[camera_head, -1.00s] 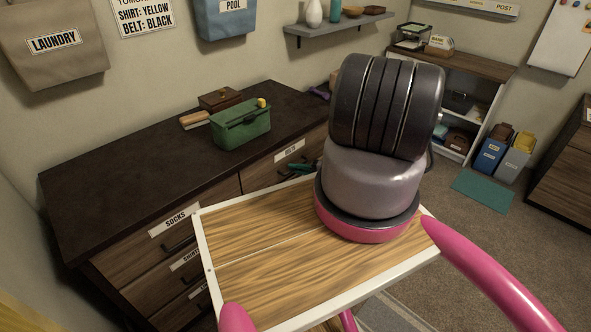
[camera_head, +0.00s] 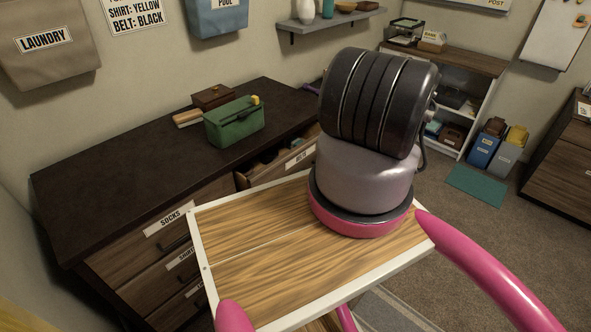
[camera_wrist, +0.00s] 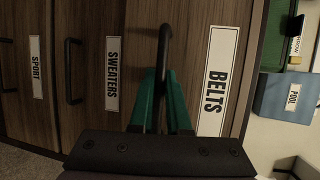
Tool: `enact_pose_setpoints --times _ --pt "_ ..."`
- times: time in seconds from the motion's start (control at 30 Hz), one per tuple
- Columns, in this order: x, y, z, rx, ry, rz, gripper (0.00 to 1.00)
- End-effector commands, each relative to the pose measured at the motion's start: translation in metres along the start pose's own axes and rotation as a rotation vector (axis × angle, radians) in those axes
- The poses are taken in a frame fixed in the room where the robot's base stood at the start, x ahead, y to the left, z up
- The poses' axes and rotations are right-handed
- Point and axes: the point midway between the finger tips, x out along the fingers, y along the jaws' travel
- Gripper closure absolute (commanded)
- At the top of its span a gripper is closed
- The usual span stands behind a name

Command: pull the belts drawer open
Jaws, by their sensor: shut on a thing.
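The belts drawer (camera_head: 272,164) stands partly open at the right end of the dark-topped dresser in the head view, with its inside showing. Small tan shapes inside are too unclear to name. Its BELTS label (camera_wrist: 217,78) is plain in the wrist view; in the head view the label is partly covered by my arm. My gripper (camera_wrist: 161,85) has teal fingers on both sides of the drawer's dark bar handle (camera_wrist: 165,45) and is shut on it. In the head view my gripper is hidden behind my own body.
On the dresser top (camera_head: 110,160) stand a green box (camera_head: 235,123), a brown box (camera_head: 212,97) and a brush-like thing (camera_head: 187,118). A socks drawer (camera_head: 170,222) is at left, and the sweaters drawer label (camera_wrist: 112,73) is beside the belts drawer.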

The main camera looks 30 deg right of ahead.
Motion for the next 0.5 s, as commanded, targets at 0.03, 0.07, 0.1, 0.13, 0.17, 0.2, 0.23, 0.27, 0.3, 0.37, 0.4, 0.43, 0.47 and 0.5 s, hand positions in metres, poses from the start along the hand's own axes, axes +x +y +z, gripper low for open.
enact_pose_setpoints --times 0.03,0.07,0.1,0.13,0.17,0.2,0.23,0.27,0.3,0.37,0.4,0.43,0.47,0.5 --pt "-0.015 0.004 0.004 0.002 0.008 0.002 1.0" --pt "-0.023 0.005 0.006 0.003 0.008 0.002 1.0" --pt "-0.033 0.007 0.011 0.002 0.007 0.002 1.0" --pt "-0.041 0.009 0.014 0.003 0.008 0.002 1.0" --pt "-0.048 0.011 0.018 0.002 0.007 0.002 1.0" --pt "-0.058 0.013 0.021 0.001 0.007 0.003 1.0" --pt "-0.066 0.015 0.024 0.001 0.008 0.002 1.0" --pt "-0.072 0.016 0.028 0.001 0.007 0.002 1.0" --pt "-0.082 0.018 0.031 0.001 0.008 0.002 1.0" --pt "-0.095 0.021 0.037 0.001 0.007 0.002 1.0" --pt "-0.103 0.023 0.041 0.0 0.006 0.002 1.0" --pt "-0.109 0.024 0.043 0.0 0.007 0.003 1.0" --pt "-0.114 0.025 0.045 0.0 0.006 0.003 1.0" --pt "-0.121 0.027 0.048 0.0 0.006 0.003 1.0"
